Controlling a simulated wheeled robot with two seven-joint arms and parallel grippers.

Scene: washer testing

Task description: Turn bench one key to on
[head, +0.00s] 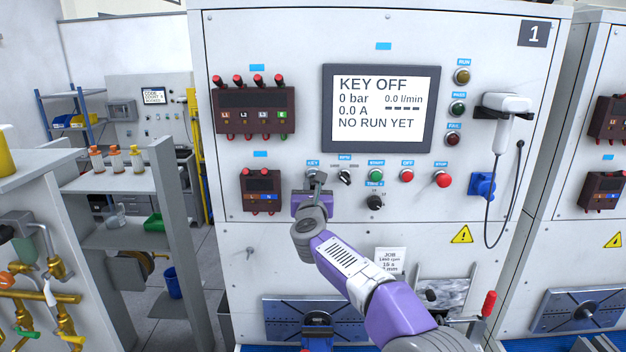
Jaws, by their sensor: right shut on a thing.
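Bench one is the tall white panel (290,30) with the number 1 plate at its top right. Its screen (380,105) reads KEY OFF, 0 bar, 0.0 A, NO RUN YET. The key switch sits under the blue KEY label (312,163). My right gripper (315,182) is at that switch, shut on the key, whose body is mostly hidden by the fingers. The key's exact angle cannot be made out. My purple right arm reaches up to it from the lower right. My left gripper is not in view.
Right of the key are an RPM knob (345,176), the green start button (376,176) and red buttons (407,175). A scanner with a hanging cable (501,108) is at the right.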

